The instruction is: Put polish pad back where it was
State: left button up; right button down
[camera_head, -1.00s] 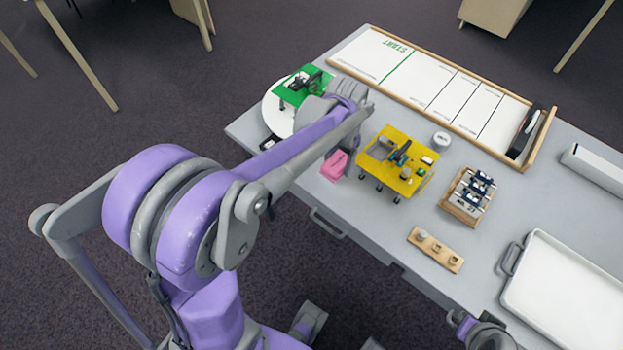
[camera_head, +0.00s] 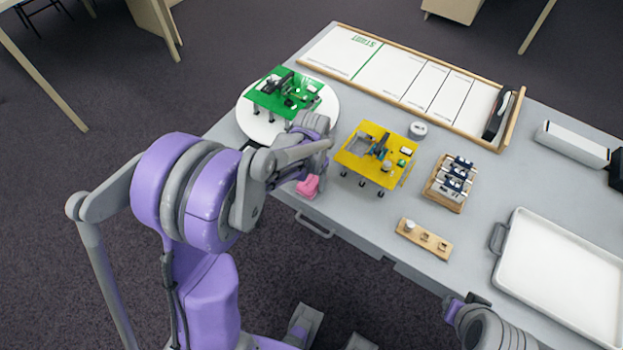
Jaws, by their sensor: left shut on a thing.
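The pink polish pad (camera_head: 308,186) is a small block at the table's front left edge, below my left wrist. My left gripper (camera_head: 306,176) is shut on it; the fingers are mostly hidden by my own arm. I cannot tell whether the pad touches the table. The yellow board (camera_head: 352,162) on short legs stands just right of the pad, with small parts on top. The green board (camera_head: 265,98) stands on a round white disc (camera_head: 250,124) behind my left wrist. Part of my right arm shows at the bottom right, but its jaws do not show.
A wooden strip (camera_head: 436,247) with small round pieces and a rack (camera_head: 443,203) of dark parts lie right of the yellow board. A white tray (camera_head: 560,270) is at right. A wood-framed panel (camera_head: 385,78) runs along the back, with a white roll (camera_head: 418,130) before it.

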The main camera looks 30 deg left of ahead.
aim_at(312, 180)
pick_arm(q)
jog(key=shift+f, duration=0.1)
jog(key=o, duration=1.3)
jog(key=shift+r, duration=0.55)
notch_tip(312, 180, up, 11)
jog(key=p, duration=0.1)
jog(key=s+d+t, duration=0.2)
jog(key=s+d, duration=0.1)
jog(key=s, duration=0.5)
jog(key=s+d+t, duration=0.3)
jog(key=s, duration=0.5)
jog(key=shift+s+d+f+n, duration=0.15)
jog(key=shift+s+d+n, duration=0.15)
jog(key=shift+d+n, duration=0.1)
